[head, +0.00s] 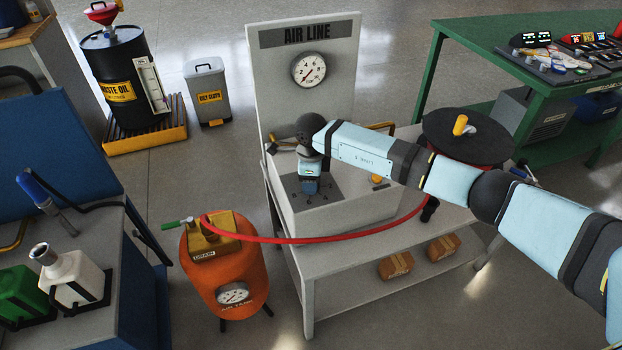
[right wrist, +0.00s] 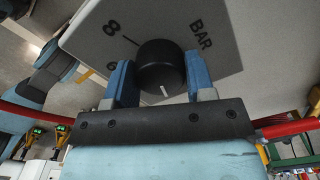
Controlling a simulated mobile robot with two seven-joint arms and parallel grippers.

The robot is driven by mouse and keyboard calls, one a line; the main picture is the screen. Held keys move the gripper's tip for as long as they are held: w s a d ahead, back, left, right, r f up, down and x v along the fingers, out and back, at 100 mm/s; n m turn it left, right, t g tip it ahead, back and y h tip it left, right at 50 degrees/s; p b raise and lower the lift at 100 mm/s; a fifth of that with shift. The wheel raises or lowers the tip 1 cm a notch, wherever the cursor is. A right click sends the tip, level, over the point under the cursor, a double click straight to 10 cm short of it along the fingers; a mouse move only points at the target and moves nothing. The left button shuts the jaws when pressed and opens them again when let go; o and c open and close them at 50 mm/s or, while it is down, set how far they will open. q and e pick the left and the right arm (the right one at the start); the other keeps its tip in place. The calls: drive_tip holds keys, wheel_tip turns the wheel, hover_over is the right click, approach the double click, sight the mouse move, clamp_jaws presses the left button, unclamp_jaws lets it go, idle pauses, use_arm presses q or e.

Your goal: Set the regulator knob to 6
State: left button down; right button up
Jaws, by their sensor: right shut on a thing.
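The regulator knob (right wrist: 160,58) is a black round knob on a dark plate, with a white pointer line toward the bottom of the right wrist view. The plate (head: 331,188) shows a large 8 with a tick, a partly covered 6 left of the knob, and BAR. The pointer line is away from both numbers. My right gripper (head: 311,192) reaches down onto the plate and hides the knob in the head view. In the right wrist view its blue fingers (right wrist: 159,80) are shut on the knob's sides. My left gripper is out of view.
A red hose (head: 330,240) sags across the bench front. An orange air tank (head: 226,268) stands left. A black hose reel (head: 468,137) lies behind my right arm.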

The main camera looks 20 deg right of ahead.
drive_tip(key=m+p, duration=0.1)
drive_tip(key=m, duration=0.3)
drive_tip(key=shift+r+m, duration=0.1)
drive_tip(key=shift+m, duration=0.2)
drive_tip(key=m+p, duration=0.1)
drive_tip(key=m, duration=0.2)
drive_tip(key=shift+m+p, duration=0.3)
drive_tip(key=m+p, duration=0.1)
drive_tip(key=m, duration=0.1)
drive_tip(key=shift+m, duration=0.3)
drive_tip(key=m+p, duration=0.1)
drive_tip(key=m, duration=0.1)
drive_tip(key=shift+m, duration=0.4)
drive_tip(key=m+p, duration=0.1)
drive_tip(key=m, duration=0.1)
drive_tip(key=shift+m+p, duration=0.75)
drive_tip(key=shift+m, duration=0.45)
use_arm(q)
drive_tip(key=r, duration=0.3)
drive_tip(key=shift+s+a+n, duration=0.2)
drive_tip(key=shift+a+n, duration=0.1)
use_arm(e)
drive_tip(key=shift+m, duration=0.6)
use_arm(q)
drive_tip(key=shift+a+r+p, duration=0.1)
drive_tip(key=shift+p, duration=0.2)
